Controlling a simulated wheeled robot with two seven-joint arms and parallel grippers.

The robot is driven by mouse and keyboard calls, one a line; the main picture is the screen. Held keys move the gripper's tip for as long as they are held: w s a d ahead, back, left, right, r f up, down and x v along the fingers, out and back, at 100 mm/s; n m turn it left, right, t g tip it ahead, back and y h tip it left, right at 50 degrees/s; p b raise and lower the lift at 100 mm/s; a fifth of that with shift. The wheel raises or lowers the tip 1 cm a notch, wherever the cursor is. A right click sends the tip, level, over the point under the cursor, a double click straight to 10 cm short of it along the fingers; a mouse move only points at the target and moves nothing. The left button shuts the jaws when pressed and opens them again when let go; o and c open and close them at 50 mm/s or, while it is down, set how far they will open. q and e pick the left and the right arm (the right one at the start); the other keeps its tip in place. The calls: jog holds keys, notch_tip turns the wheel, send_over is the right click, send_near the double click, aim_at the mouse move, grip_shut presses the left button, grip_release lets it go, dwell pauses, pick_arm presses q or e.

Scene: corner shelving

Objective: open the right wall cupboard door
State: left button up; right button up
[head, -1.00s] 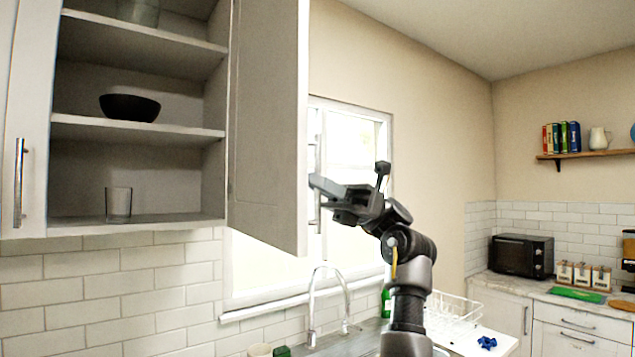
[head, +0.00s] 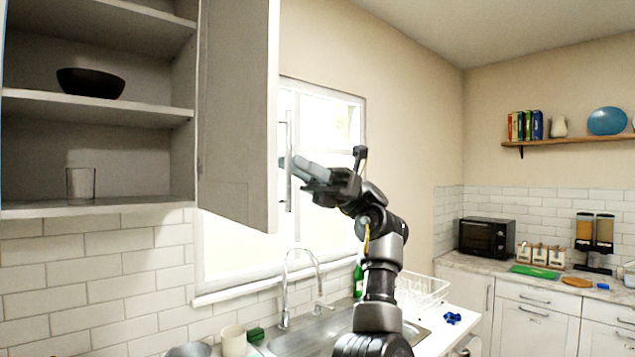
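The right wall cupboard door (head: 235,120) stands swung well out from the cupboard (head: 100,206), and the shelves inside show. Its long vertical handle (head: 289,195) is on the door's far side, near the free edge.
A dark bowl (head: 91,83) and a glass (head: 80,184) stand on the cupboard shelves. Below are the tap (head: 288,275), the sink, a white dish rack (head: 425,291) and cups. A window is behind the gripper.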

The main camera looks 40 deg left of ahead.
pick_arm(q)
jog(key=v, duration=0.8)
jog(key=shift+w+b, duration=0.2)
jog(key=shift+b, duration=0.25)
